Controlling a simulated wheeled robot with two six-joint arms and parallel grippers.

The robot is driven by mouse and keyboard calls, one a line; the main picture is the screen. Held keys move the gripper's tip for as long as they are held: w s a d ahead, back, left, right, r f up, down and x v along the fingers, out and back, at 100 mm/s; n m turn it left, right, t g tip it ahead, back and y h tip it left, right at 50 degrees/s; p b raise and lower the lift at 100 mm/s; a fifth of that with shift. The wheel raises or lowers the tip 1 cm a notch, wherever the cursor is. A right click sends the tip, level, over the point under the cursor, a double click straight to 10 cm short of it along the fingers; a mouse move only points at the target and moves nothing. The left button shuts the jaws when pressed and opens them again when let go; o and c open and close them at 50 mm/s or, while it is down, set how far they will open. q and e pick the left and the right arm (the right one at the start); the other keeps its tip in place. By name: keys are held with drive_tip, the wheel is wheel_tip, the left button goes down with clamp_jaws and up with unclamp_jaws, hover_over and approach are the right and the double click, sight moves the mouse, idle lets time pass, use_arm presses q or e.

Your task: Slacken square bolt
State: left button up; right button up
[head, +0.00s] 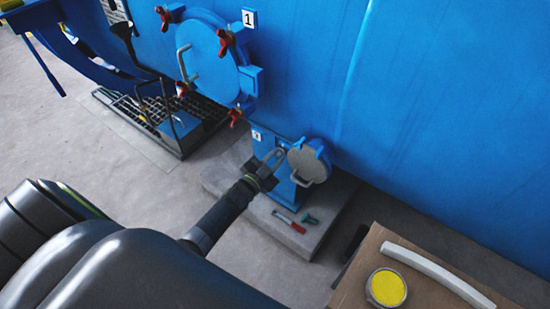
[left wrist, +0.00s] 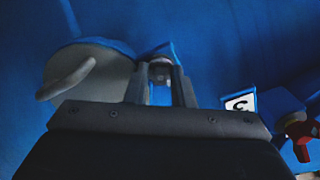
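My left gripper (head: 270,167) reaches in from the lower left to the small blue stand beside a round grey hatch cover (head: 310,165). In the left wrist view, its two fingers (left wrist: 161,85) stand close together with a small grey part, seemingly the square bolt (left wrist: 160,68), between their tips. The fingers look shut on it and hide its sides. The grey cover (left wrist: 88,82) with its handle shows left of the fingers. In the head view the bolt is hidden by the gripper. My right gripper is not in view.
A larger blue hatch (head: 212,58) with red clamps is behind. A cardboard-coloured surface (head: 345,290) holds a yellow-topped tin (head: 387,288) and a pale curved strip (head: 440,275).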

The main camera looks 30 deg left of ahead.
use_arm(q)
drive_tip(key=s+a+b, duration=0.1)
drive_tip(key=s+a, duration=0.1)
drive_tip(key=s, duration=1.5)
drive_tip(key=shift+s+a, duration=0.15)
drive_tip(key=shift+a, duration=0.1)
drive_tip(key=s+a+f+n+g+y, duration=0.2)
drive_tip(key=s+f+n+g, duration=0.3)
drive_tip(key=f, duration=0.7)
drive_tip(key=s+a+f+g+y, duration=0.1)
drive_tip(key=s+f+g+y, duration=0.15)
drive_tip(key=s+f, duration=0.65)
drive_tip(key=s+d+f+n+g, duration=0.3)
drive_tip(key=s+f+g, duration=0.6)
drive_tip(key=s+f, duration=0.6)
drive_tip(key=s+h, duration=0.1)
drive_tip(key=s, duration=0.2)
drive_tip(key=shift+s+d+f, duration=0.15)
drive_tip(key=shift+d+f, duration=0.05)
drive_tip(key=shift+d, duration=0.15)
